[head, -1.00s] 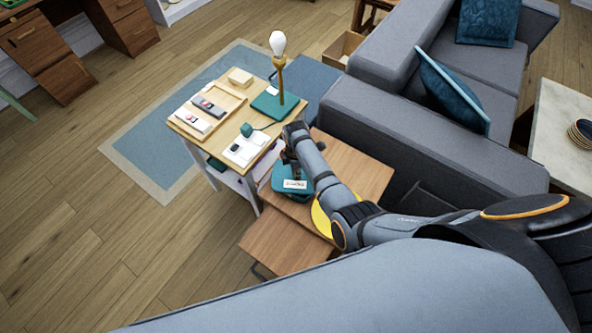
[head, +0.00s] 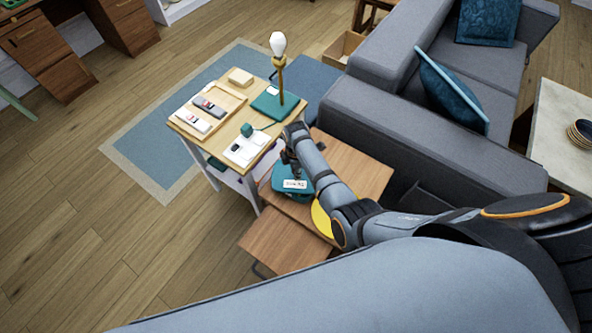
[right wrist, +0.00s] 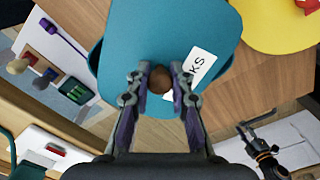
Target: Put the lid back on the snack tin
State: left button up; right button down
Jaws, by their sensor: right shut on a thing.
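The teal lid (right wrist: 160,30) fills the top middle of the right wrist view, with a white label (right wrist: 203,68) whose visible letters read "KS". My right gripper (right wrist: 160,78) is shut on the lid's round brown knob (right wrist: 160,84). In the head view my right gripper (head: 291,162) is above the teal snack tin (head: 292,188), which is on the wooden nesting table. A darker teal edge shows beside the lid in the wrist view. I cannot tell whether the lid touches the tin. My left gripper is not in view.
A yellow plate (head: 320,218) is close beside the tin. The side table (head: 222,150) to the left holds a lamp (head: 279,75), a wooden tray (head: 233,95) and a white pad (head: 248,149). The grey sofa (head: 420,135) stands to the right. A lower wooden table (head: 280,243) is in front.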

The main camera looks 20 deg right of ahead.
jog(key=shift+p, duration=0.3)
jog(key=shift+f, duration=0.15)
dwell(1.1)
jog(key=shift+p, duration=0.35)
dwell(0.5)
jog(key=c, duration=1.1)
grip_release()
jog(key=o, duration=0.5)
jog(key=shift+c, duration=0.2)
